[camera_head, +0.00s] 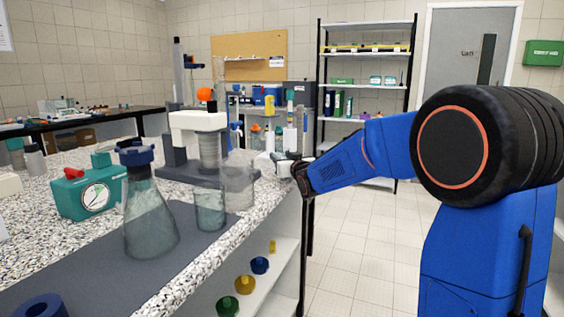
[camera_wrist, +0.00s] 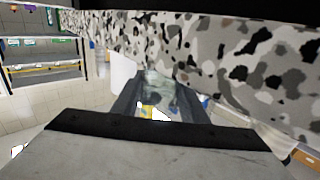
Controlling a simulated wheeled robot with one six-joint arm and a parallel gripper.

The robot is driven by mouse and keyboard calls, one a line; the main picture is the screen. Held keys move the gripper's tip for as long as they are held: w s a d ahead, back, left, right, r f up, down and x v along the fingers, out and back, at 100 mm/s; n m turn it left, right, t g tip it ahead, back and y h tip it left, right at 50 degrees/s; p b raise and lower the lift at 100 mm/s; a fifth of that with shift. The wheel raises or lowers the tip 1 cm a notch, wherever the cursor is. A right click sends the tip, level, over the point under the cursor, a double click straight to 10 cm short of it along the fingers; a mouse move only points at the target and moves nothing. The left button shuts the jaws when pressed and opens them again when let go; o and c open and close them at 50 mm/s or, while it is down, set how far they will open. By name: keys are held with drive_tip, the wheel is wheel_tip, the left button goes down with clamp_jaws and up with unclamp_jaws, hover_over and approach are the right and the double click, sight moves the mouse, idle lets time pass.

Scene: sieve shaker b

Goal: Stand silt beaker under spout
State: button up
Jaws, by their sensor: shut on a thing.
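My gripper (camera_head: 278,161) is at the right edge of the counter. In the wrist view its dark jaws (camera_wrist: 158,100) are shut on a see-through, grey-blue glass thing (camera_wrist: 160,88), which looks like a beaker. I cannot tell its contents. In the head view, a clear glass beaker (camera_head: 238,188) stands just left of my gripper; I cannot tell if it is the held one. Another glass vessel (camera_head: 209,208) is nearer the camera. The sieve shaker, with a dark base (camera_head: 180,172), white arm (camera_head: 198,121) and orange knob (camera_head: 206,94), is behind them. Its spout is not clear.
A grey mat (camera_head: 105,270) lies in front. Shelves below hold coloured knobs. The floor at the right is clear.

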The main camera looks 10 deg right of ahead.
drive_tip(key=shift+a+r+n+y, duration=0.85)
drive_tip(key=shift+r+y, duration=0.35)
drive_tip(key=shift+r, duration=4.05)
drive_tip(key=a+f+n+y, duration=0.1)
drive_tip(key=f, duration=0.2)
drive_tip(key=a+f+g+y, duration=0.1)
drive_tip(key=f, duration=0.3)
drive_tip(key=a+f+n+g+y, duration=0.1)
drive_tip(key=f+y, duration=0.1)
drive_tip(key=f, duration=0.2)
drive_tip(key=shift+w+a+f+n, duration=0.15)
drive_tip(key=shift+w+a+n, duration=0.05)
drive_tip(key=shift+a+n, duration=0.15)
drive_tip(key=o, duration=1)
drive_tip(key=shift+f, duration=0.15)
drive_tip(key=shift+o, duration=0.2)
